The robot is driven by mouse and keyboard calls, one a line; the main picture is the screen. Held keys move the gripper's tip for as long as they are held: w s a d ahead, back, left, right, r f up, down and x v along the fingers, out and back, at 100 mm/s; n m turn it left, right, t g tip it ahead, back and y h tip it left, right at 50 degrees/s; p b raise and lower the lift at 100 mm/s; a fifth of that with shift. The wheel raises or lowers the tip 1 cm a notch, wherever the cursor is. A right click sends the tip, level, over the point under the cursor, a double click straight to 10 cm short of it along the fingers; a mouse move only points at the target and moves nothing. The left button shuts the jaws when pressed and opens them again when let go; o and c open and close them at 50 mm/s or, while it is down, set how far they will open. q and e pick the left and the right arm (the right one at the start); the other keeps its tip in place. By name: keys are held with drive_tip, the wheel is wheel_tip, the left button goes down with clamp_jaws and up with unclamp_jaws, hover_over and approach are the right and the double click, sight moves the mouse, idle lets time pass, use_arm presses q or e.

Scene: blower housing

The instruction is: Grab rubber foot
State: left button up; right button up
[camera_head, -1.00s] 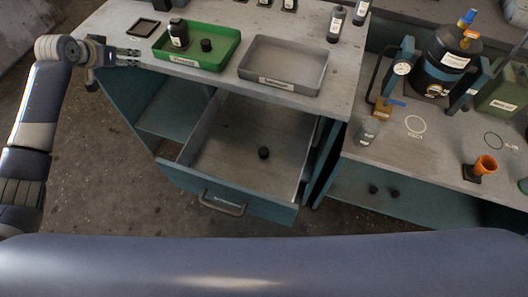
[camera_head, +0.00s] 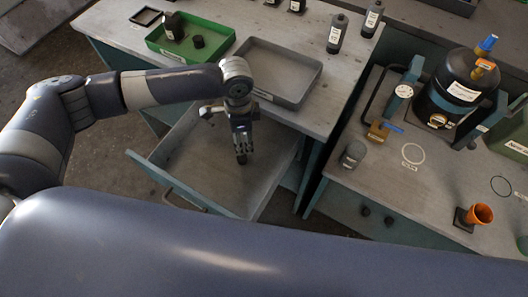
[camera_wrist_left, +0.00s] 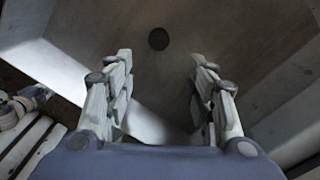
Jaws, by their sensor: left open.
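The rubber foot (camera_wrist_left: 159,39) is a small round black piece on the floor of the open drawer (camera_head: 205,165). In the left wrist view it lies beyond the fingertips, in line with the gap between them and apart from both. My left gripper (camera_head: 241,156) points down into the drawer; its fingers (camera_wrist_left: 160,75) are open with nothing between them. In the head view the gripper hides most or all of this foot. Another small black cylinder (camera_head: 198,41) stands in the green tray (camera_head: 160,46). My right gripper is not in view.
The drawer walls surround my left gripper. A grey tray (camera_head: 318,76) sits on the bench above the drawer. At right, a table holds a black blower housing (camera_head: 455,95), a grey cup (camera_head: 353,153) and an orange funnel (camera_head: 480,213). Two dark pieces (camera_head: 376,215) lie on the shelf below.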

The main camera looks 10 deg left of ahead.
sight(241, 157)
use_arm(q)
drive_tip(key=shift+s+a+f, duration=0.15)
drive_tip(key=shift+s+f, duration=0.05)
drive_tip(key=shift+f, duration=0.5)
drive_tip(key=shift+s+a+f, duration=0.15)
drive_tip(key=shift+a+f, duration=0.2)
drive_tip(key=shift+f, duration=0.25)
drive_tip(key=f, duration=0.2)
drive_tip(key=shift+a+f, duration=0.35)
drive_tip(key=shift+f, duration=0.05)
drive_tip(key=shift+d+f, duration=0.15)
drive_tip(key=shift+f, duration=0.15)
wheel_tip(241, 157, down, 4)
drive_tip(key=shift+r+p, duration=0.25)
drive_tip(key=shift+p, duration=0.2)
drive_tip(key=shift+f, duration=0.6)
drive_tip(key=shift+c, duration=1.1)
drive_tip(key=c, duration=0.7)
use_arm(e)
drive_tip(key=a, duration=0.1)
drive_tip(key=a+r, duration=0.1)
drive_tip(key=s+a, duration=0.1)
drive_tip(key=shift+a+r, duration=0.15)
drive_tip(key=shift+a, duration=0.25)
